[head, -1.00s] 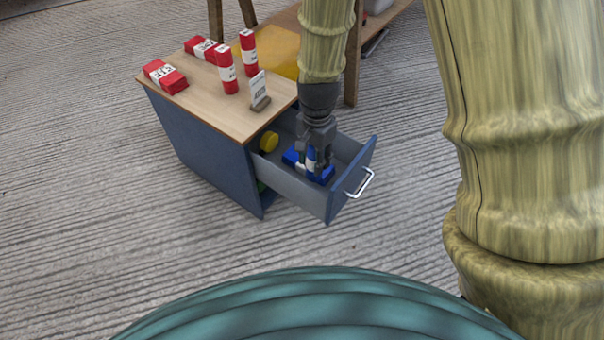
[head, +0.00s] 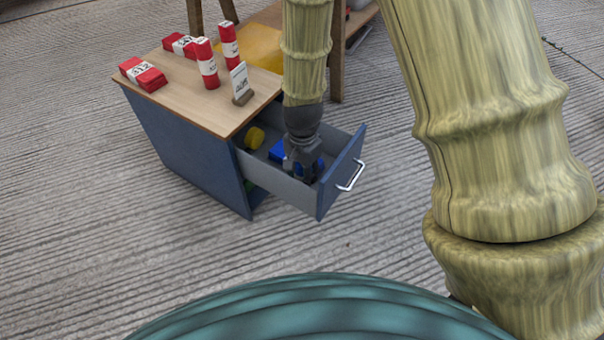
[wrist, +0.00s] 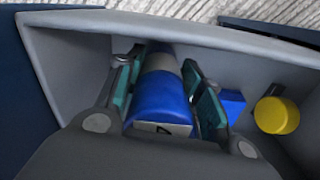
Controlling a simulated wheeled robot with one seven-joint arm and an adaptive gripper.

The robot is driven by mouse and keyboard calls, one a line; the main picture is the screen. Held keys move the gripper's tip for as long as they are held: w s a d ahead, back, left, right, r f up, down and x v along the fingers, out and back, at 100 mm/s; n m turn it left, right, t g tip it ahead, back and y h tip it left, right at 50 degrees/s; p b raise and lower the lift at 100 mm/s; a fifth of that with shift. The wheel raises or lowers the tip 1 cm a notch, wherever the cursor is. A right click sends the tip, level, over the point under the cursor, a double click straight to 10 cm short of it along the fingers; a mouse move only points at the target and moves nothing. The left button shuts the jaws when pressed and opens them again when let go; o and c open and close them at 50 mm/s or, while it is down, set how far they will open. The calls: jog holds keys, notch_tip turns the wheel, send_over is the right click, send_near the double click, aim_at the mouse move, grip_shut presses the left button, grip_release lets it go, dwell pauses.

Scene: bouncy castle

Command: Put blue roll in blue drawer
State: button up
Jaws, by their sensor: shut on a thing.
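The blue drawer (head: 341,178) is pulled open from the cabinet, with a silver handle on its front. My gripper (head: 301,168) is down inside it. In the wrist view, my gripper (wrist: 165,90) is shut on the blue roll (wrist: 160,100), its teal pads on either side. The roll has a pale band and a dark mark on its white near end. It is within the drawer walls; whether it touches the bottom I cannot tell. In the head view my gripper mostly hides it. Another blue item (wrist: 232,104) lies beside the right finger.
A yellow roll (head: 254,137) lies in the drawer's back left; it also shows in the wrist view (wrist: 277,115). On the wooden cabinet top (head: 185,93) are red rolls (head: 206,65), folded red items (head: 142,74) and a small sign (head: 240,82). A wooden-legged table stands behind.

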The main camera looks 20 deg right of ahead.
jog(key=shift+f, duration=0.15)
jog(key=o, duration=1.2)
notch_tip(320, 180, up, 12)
jog(key=p, duration=0.6)
jog(key=shift+p, duration=0.3)
